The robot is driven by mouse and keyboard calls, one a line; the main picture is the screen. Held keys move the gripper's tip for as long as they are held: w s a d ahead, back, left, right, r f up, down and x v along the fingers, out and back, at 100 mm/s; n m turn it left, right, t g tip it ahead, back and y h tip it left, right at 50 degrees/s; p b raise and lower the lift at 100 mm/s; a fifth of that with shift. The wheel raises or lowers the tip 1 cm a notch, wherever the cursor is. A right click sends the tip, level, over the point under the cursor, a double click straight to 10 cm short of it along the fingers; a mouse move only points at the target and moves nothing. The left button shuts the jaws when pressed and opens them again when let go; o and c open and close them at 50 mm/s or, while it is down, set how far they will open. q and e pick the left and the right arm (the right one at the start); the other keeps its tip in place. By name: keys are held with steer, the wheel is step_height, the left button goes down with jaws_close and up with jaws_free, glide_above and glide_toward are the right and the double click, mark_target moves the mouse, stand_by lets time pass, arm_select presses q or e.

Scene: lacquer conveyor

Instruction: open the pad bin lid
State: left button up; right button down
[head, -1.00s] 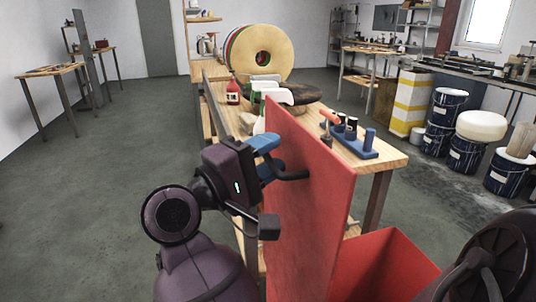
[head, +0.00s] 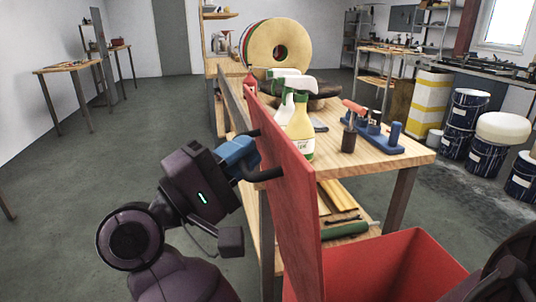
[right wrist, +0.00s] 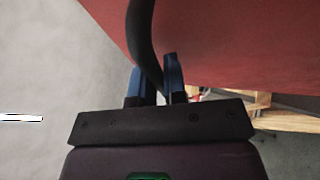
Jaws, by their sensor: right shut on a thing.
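The pad bin lid (head: 285,180) is a flat red panel standing steeply upright, its top leaning left, above the left side of the red pad bin (head: 400,262). The bin's mouth is uncovered, and its lower part is cut off by the picture. A black curved handle (head: 264,176) sticks out of the lid's left face. My right gripper (head: 244,160) is shut on this handle with its blue fingers. In the right wrist view, the handle (right wrist: 141,35) passes between the fingertips (right wrist: 154,72), close under the red lid (right wrist: 230,45). My left gripper is not in view.
Paint drums (head: 465,125) stand at right. The floor at left (head: 70,200) is clear.

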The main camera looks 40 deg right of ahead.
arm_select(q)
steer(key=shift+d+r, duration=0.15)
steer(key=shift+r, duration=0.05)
arm_select(e)
steer(key=shift+w+a+f, duration=0.25)
steer(key=shift+w+a, duration=0.05)
steer(key=shift+a, duration=0.1)
steer(key=c, duration=1.4)
jaws_free()
steer(key=shift+w+a, duration=0.1)
steer(key=shift+a, duration=0.1)
steer(key=shift+o, duration=1.1)
steer(key=shift+w+a, duration=0.15)
steer(key=shift+a, duration=0.05)
steer(key=shift+d, duration=0.15)
arm_select(q)
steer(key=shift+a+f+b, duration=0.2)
steer(key=shift+b, duration=0.15)
arm_select(e)
steer(key=v, duration=1)
steer(key=shift+a+f, duration=0.25)
steer(key=shift+a, duration=0.1)
